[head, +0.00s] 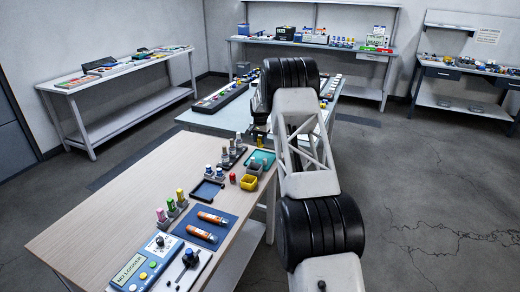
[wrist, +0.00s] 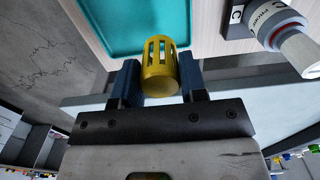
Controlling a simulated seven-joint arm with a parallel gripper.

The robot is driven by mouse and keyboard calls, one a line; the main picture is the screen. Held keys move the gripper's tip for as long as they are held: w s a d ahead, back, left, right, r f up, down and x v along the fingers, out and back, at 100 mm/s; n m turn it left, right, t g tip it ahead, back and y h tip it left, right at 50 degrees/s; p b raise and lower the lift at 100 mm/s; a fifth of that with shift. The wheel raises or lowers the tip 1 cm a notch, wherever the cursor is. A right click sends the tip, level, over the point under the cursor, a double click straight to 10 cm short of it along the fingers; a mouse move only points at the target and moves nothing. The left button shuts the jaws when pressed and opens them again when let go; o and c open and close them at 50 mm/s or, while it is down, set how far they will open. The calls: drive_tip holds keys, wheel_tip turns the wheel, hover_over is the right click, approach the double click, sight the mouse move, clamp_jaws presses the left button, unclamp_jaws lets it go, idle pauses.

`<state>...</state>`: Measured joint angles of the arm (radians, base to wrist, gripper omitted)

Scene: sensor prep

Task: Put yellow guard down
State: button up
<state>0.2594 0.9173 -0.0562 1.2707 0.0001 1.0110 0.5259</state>
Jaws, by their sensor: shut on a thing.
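The yellow guard (wrist: 161,80) is a small slotted cup, seen in the wrist view between the two blue fingers of my gripper (wrist: 160,66). My gripper is shut on it. The slotted end points away from my wrist, towards the teal tray (wrist: 112,48), and overlaps its near edge in the picture. I cannot tell how far the guard is above the table. In the head view the teal tray (head: 270,158) lies at the table's far right corner, partly behind my arm. My fingers are mostly hidden there.
A grey sensor (wrist: 285,35) on a dark stand marked C is right of the tray in the wrist view. The wooden table (head: 120,205) also holds a yellow bin (head: 249,183), a dark blue tray (head: 207,191), orange tubes (head: 202,232) on a blue mat and a logger (head: 140,268).

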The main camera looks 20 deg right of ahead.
sight(260, 138)
drive_tip(key=shift+f, duration=0.65)
drive_tip(key=shift+f, duration=1.9)
drive_tip(key=shift+f, duration=0.1)
drive_tip(key=o, duration=0.7)
wheel_tip(260, 138, up, 12)
drive_tip(key=shift+r, duration=0.1)
